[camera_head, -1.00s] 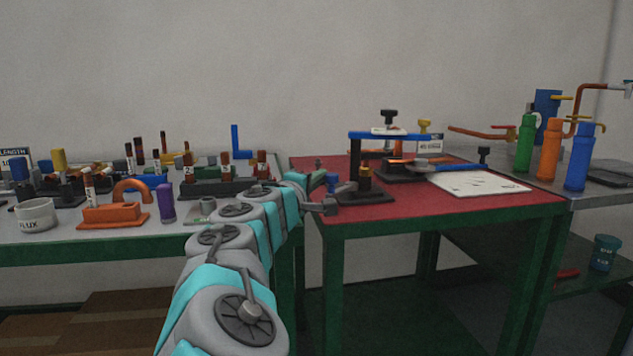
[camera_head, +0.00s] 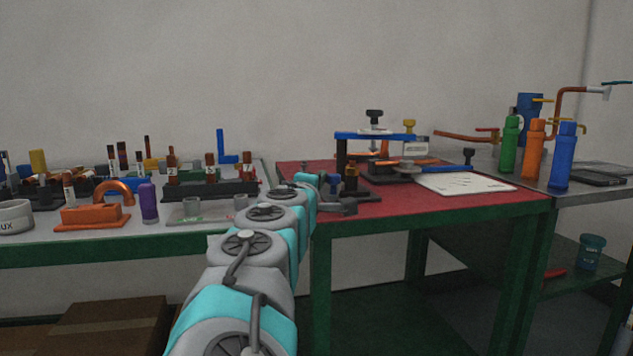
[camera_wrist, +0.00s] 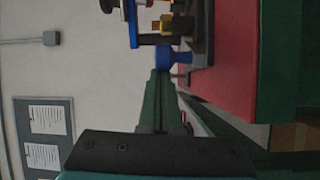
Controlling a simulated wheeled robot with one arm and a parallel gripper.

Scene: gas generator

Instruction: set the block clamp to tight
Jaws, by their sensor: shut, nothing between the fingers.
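The clamp stand on the red table has a blue top bar (camera_head: 375,136), a dark post and base, and a brass-coloured fitting (camera_head: 351,172). A black knob (camera_head: 374,117) and a yellow knob (camera_head: 409,125) stand above it. I cannot tell which part sets the clamp tight. My gripper (camera_head: 349,206) is at the near left edge of the red table, in front of the stand's base. It looks shut and empty. In the wrist view, turned sideways, the blue bar (camera_wrist: 134,22) and brass fitting (camera_wrist: 166,25) lie beyond my gripper (camera_wrist: 160,72). Contact is unclear.
A white sheet (camera_head: 465,184) lies on the red table's right part. Green, orange and blue bottles (camera_head: 534,148) stand farther right. The left table holds a black rack (camera_head: 210,190), an orange block (camera_head: 92,216) and a purple cylinder (camera_head: 148,204).

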